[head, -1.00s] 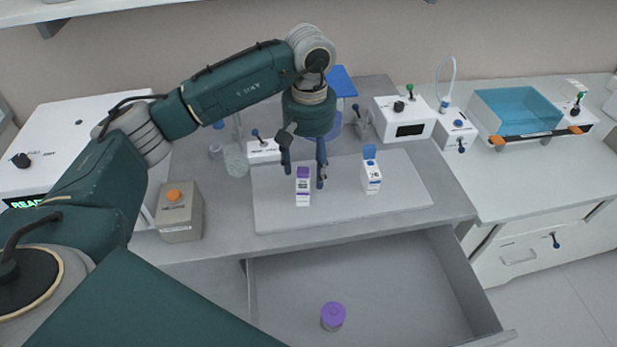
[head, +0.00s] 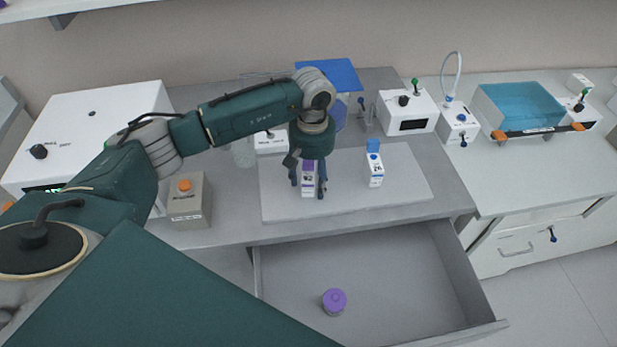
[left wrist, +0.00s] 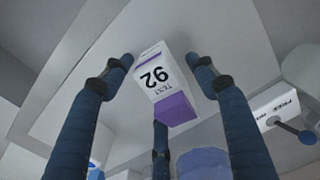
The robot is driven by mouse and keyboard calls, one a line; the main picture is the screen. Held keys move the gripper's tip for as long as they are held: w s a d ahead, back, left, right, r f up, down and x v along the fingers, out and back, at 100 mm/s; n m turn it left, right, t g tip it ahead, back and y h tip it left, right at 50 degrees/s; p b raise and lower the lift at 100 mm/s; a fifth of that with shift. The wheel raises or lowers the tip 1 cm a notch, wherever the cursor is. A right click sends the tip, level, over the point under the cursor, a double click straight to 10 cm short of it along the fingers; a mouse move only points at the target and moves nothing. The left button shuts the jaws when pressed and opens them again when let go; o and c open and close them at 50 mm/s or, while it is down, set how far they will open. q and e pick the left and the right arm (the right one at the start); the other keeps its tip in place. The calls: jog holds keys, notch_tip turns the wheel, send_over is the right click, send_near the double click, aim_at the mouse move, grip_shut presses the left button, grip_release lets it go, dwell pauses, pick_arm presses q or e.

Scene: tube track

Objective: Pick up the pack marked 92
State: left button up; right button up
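The pack marked 92 (left wrist: 157,78) is white with a purple end, and its number shows in the left wrist view. In the head view the pack (head: 308,181) stands on the pale mat (head: 405,203). My left gripper (head: 308,190) is lowered over it, with fingers on either side. In the left wrist view the left gripper's fingers (left wrist: 165,75) are spread around the pack, with visible gaps, so it is open. A second white pack with a blue top (head: 375,168) stands to the right on the mat. My right gripper is not in view.
An open drawer (head: 400,275) below the counter holds a purple-capped container (head: 334,301). A beige box with an orange knob (head: 188,202) stands left of the mat. White devices (head: 408,113) and a blue bin (head: 518,106) stand at the back right.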

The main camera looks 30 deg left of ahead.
pick_arm(q)
jog(key=c, duration=1)
jog(key=shift+r, duration=0.1)
